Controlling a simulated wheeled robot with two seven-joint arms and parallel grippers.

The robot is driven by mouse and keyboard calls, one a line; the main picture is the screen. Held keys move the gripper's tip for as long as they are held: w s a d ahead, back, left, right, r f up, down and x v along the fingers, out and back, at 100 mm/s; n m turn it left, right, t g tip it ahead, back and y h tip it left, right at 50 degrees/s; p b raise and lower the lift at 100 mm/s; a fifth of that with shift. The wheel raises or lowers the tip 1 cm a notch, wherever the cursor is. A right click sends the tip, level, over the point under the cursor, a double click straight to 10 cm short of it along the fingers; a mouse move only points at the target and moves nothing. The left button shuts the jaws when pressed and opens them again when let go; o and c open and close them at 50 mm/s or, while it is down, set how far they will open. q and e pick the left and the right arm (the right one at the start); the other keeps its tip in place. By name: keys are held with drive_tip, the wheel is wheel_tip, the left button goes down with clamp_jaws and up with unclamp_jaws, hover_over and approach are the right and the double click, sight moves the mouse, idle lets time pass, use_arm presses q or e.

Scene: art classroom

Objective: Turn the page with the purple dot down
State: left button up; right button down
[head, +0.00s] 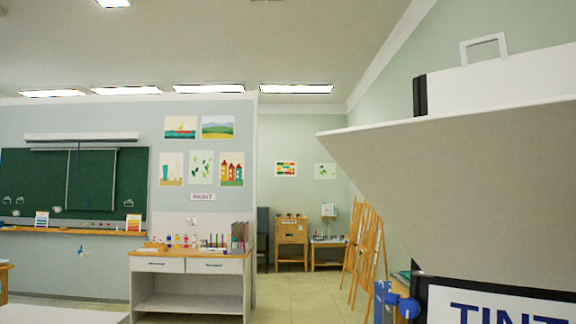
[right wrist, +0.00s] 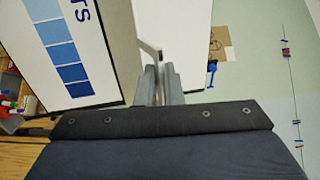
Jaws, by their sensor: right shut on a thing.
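In the head view a large pale page (head: 470,180) is raised and tilted across the right side. Below it a page headed "TINT" (head: 500,310) with a dark edge is partly in view. In the right wrist view my right gripper (right wrist: 160,75) is shut on a pale tab (right wrist: 149,50) beside a page edge; the exact grip is hard to tell. A page with blue swatches (right wrist: 62,55) is on the left there, and a plain white page (right wrist: 178,30) is on the right. No purple dot shows. My left gripper is not in view.
A white panel with a handle (head: 485,48) stands above the raised page. Blue knobbed parts (head: 406,307) are at lower right. Wooden easels (head: 365,250), a white-drawer cabinet (head: 190,285) and a green chalkboard (head: 75,182) stand farther back. The floor between is clear.

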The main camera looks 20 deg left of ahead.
wheel_tip(320, 180, down, 9)
drive_tip(key=s+b, duration=0.2)
drive_tip(key=b, duration=0.5)
drive_tip(key=shift+r+h+b, duration=0.2)
drive_tip(key=shift+h+b, duration=0.1)
drive_tip(key=shift+b, duration=0.05)
